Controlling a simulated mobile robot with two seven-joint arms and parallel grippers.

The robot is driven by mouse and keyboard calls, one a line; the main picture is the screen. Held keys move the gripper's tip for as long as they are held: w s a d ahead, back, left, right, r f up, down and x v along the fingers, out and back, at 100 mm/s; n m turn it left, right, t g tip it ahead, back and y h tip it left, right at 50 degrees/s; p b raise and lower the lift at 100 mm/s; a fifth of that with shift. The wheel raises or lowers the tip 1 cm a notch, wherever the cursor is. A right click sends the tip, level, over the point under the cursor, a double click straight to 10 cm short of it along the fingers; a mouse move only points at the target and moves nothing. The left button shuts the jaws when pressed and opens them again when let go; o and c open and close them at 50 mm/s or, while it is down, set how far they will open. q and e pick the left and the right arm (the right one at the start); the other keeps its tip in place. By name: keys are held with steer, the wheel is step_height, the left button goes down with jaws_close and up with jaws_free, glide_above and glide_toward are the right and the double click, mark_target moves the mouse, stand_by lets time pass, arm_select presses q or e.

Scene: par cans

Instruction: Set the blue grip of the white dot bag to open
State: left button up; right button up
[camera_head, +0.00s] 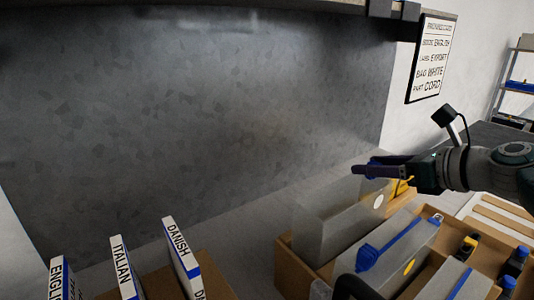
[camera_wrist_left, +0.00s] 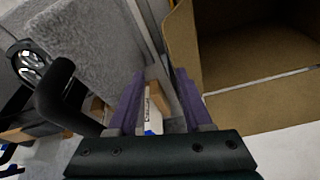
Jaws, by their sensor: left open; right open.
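The white dot bag (camera_head: 340,212) is a grey translucent upright bag at the back of the cardboard box, with a white dot near its upper right end. My right gripper (camera_head: 366,170) is at its top edge, with dark purple fingers. The fingers cover that edge, so I cannot make out the bag's blue grip or whether they touch it. My left gripper (camera_wrist_left: 154,80) shows in the left wrist view with its purple fingers apart and nothing clearly held between them.
A yellow dot bag (camera_head: 395,250) with a blue grip (camera_head: 368,257) stands in front, another bag (camera_head: 455,283) nearer. Bottles (camera_head: 515,262) stand at right. Upright books (camera_head: 181,256) are at left. A card (camera_head: 433,58) hangs on the wall. An open carton (camera_wrist_left: 255,65) shows in the wrist view.

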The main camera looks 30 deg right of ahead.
steer(key=p+v, duration=0.1)
steer(key=v, duration=0.8)
steer(key=shift+s+p, duration=0.3)
steer(key=shift+s, duration=0.1)
steer(key=shift+r, duration=0.1)
